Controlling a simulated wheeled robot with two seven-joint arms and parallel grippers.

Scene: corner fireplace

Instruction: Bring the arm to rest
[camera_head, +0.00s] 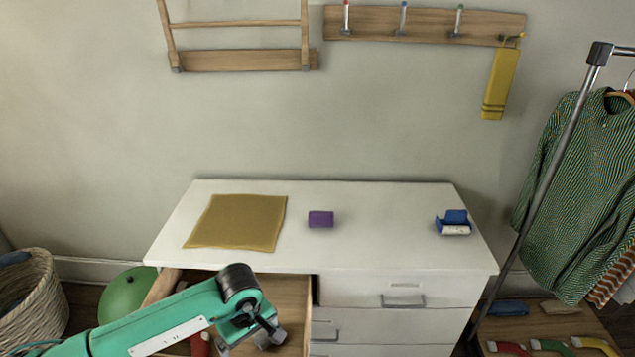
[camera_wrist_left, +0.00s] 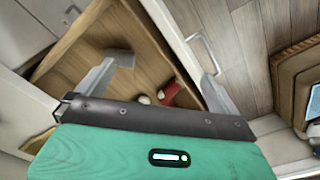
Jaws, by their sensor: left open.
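My left arm is green and comes in from the lower left in the head view. My left gripper (camera_head: 268,337) is over the open top-left drawer (camera_head: 291,293) of the white dresser (camera_head: 360,258). In the left wrist view my left gripper (camera_wrist_left: 160,85) has its two fingers wide apart, with nothing between them. Below it the wooden drawer (camera_wrist_left: 110,33) holds a red item (camera_wrist_left: 171,91) and small pale round things. The red item (camera_head: 200,344) also shows partly behind my arm in the head view. My right gripper is not in view.
On the dresser top lie a mustard cloth (camera_head: 238,222), a purple block (camera_head: 320,219) and a blue-and-white item (camera_head: 454,222). A wicker basket (camera_head: 32,303) and green ball (camera_head: 125,293) stand at left. A clothes rack (camera_head: 545,180) stands at right. The dresser top's middle is mostly clear.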

